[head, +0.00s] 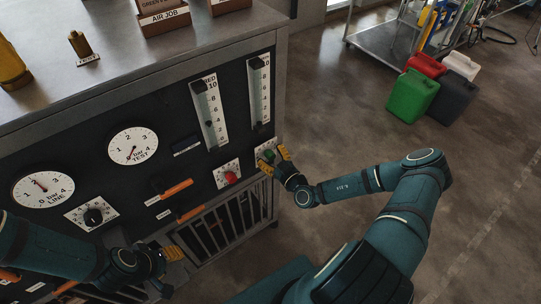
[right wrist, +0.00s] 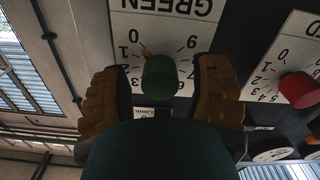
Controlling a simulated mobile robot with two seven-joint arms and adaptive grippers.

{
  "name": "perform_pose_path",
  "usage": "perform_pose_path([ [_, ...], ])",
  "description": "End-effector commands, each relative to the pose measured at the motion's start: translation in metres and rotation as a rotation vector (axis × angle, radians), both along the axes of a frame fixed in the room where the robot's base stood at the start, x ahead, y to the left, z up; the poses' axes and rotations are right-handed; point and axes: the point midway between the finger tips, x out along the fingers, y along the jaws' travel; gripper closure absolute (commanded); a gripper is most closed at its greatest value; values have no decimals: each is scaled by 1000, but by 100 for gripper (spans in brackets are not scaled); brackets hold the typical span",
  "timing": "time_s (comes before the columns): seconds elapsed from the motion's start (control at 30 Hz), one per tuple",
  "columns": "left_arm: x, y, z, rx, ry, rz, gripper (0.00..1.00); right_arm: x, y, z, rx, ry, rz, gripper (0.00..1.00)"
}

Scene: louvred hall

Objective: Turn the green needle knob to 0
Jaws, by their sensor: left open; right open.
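The green needle knob (head: 268,155) is at the right end of the dark panel, on a white scale plate marked GREEN. In the right wrist view the knob (right wrist: 158,80) appears upside down, and its small yellow pointer (right wrist: 145,50) points up-left, near the 0, on the side towards the 1. My right gripper (head: 274,160) is open, with one finger on each side of the knob; the wrist view shows gaps between fingers and knob. My left gripper (head: 172,264) is open and low in front of the panel's left part, away from the green knob.
A red knob (head: 230,177) on its own plate sits left of the green one. Two flow tubes (head: 210,112) (head: 260,90) stand above. Orange-handled levers (head: 176,188) and a barred rack (head: 225,228) lie left and below. Jerrycans (head: 411,97) stand on the open floor.

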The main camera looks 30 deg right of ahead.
Motion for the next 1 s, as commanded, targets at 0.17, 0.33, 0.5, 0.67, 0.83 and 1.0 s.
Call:
perform_pose_path([
  [0.17,0,0,6,0,0,0,53,-15,-2,0,0,4,-1,39],
  [0.33,0,0,11,0,0,0,53,-34,-3,1,1,3,-2,39],
  [0.5,0,0,15,0,0,0,53,-52,-4,0,1,3,-1,39],
  [0.67,0,0,18,0,0,0,53,-66,-6,0,0,2,-1,39],
  [0.83,0,0,18,0,0,0,53,-70,-6,0,0,1,0,39],
  [1.0,0,0,18,0,0,0,53,-70,-5,0,0,1,0,39],
])
